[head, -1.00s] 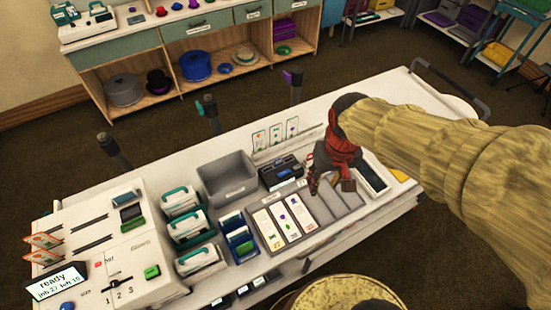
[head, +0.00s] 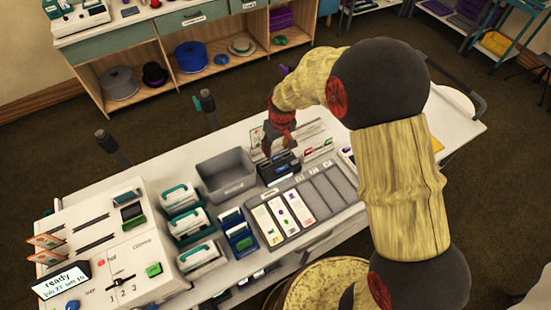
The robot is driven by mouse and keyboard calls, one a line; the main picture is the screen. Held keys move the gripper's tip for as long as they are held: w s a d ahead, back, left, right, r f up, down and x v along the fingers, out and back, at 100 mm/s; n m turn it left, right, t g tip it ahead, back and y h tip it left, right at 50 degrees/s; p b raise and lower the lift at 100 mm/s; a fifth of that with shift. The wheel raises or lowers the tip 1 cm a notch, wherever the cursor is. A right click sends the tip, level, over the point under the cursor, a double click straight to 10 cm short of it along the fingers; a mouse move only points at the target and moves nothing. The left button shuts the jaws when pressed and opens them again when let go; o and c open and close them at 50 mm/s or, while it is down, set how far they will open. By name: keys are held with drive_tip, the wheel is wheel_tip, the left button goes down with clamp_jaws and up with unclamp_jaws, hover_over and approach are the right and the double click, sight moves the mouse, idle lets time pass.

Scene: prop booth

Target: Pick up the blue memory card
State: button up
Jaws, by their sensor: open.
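I cannot clearly make out a blue memory card. A small black device (head: 279,168) with a bluish part on its top stands on the white table, behind the sectioned grey tray (head: 318,196). Whether that bluish part is the card is too small to tell. My gripper (head: 268,152) is open, pointing down just above or behind the black device, and no object shows in it. It partly covers the upright picture cards behind. A blue holder with flat pieces (head: 237,231) stands left of the sectioned tray.
A deep grey bin (head: 226,176) stands just left of the black device. Several white units with teal handles (head: 182,197) and a white machine with a lever (head: 112,255) are further left. Dark posts (head: 112,148) rise along the far table edge. Compartments at the sectioned tray's right look empty.

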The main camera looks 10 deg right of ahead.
sight(277, 155)
wheel_tip(277, 155, down, 5)
drive_tip(key=shift+w+f+b, duration=0.15)
drive_tip(key=shift+b, duration=0.15)
drive_tip(key=c, duration=0.3)
drive_tip(key=c, duration=0.4)
drive_tip(key=shift+c, duration=0.7)
